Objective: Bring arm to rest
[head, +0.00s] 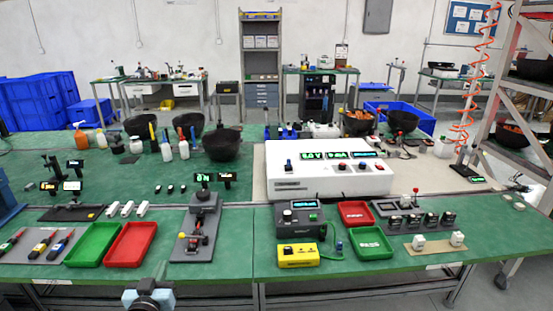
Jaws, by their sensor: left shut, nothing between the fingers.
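My left gripper (147,302) is at the bottom edge of the head view, left of centre. It shows as a dark rounded part with pale blue pieces on either side. It is shut and empty, in front of the near edge of the green bench (226,260), apart from the things on it. Much of it and the arm behind it is cut off by the frame. My right gripper is not in view.
A green tray (92,244) and a red tray (131,244) lie on the bench beyond the gripper. A white instrument panel (326,172) stands behind.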

